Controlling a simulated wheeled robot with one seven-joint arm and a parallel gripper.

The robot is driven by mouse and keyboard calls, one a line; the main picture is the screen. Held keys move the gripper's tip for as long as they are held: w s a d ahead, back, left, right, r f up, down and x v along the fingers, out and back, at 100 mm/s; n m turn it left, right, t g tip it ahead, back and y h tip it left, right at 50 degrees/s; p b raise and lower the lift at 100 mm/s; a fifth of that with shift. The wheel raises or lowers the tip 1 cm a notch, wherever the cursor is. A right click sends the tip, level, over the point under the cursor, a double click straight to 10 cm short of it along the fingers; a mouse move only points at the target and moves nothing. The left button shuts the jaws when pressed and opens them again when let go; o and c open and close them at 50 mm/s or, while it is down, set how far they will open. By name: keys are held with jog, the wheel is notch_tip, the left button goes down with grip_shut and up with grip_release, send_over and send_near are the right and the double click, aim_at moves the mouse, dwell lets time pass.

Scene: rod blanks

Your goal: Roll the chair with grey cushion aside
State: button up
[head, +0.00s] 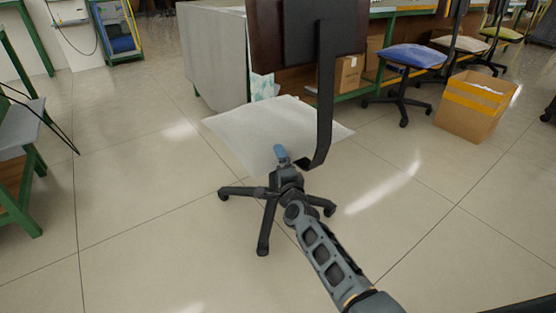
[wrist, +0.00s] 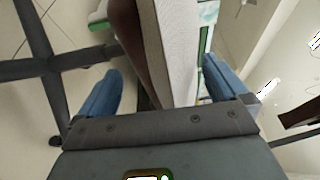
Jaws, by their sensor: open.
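The chair with the grey cushion (head: 262,128) stands in front of me in the head view. It has a brown backrest (head: 345,25) on a black bent bracket and a dark star base on casters. My gripper (head: 280,152) is at the near edge of its seat, and only one blue finger shows clearly there. In the wrist view, my gripper (wrist: 162,65) is open, with the grey cushion (wrist: 172,40) and its brown underside between the two blue fingers. Contact cannot be told. The chair's base shows at left in that view.
A cardboard box (head: 472,108) and a chair with a blue cushion (head: 412,56) stand at the right. A covered table (head: 215,55) is behind the chair. A green-framed bench (head: 22,170) is at the far left. Tiled floor is clear to the left and right.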

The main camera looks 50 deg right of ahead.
jog(key=p+v, duration=0.2)
jog(key=v, duration=0.4)
dwell(0.5)
jog(key=s+a+n+t+y, duration=0.1)
jog(key=s+a+n+y, duration=0.1)
jog(key=s+a+n, duration=0.65)
jog(key=s+a+n+y, duration=0.3)
jog(key=s+a, duration=0.3)
jog(key=s, duration=0.5)
jog(key=s+a+r+n+y, duration=0.2)
jog(key=s+a+r+n, duration=0.3)
jog(key=s, duration=0.3)
jog(key=s+a+r+n+y, duration=0.2)
jog(key=s+a+r+n, duration=0.25)
jog(key=s, duration=0.35)
jog(key=s+a+r+n+g+y, duration=0.1)
jog(key=s+a+r+n, duration=0.25)
jog(key=r, duration=0.35)
notch_tip(320, 180, up, 28)
jog(key=p, duration=2.9)
jog(key=shift+s+d, duration=0.2)
jog(key=shift+s, duration=0.15)
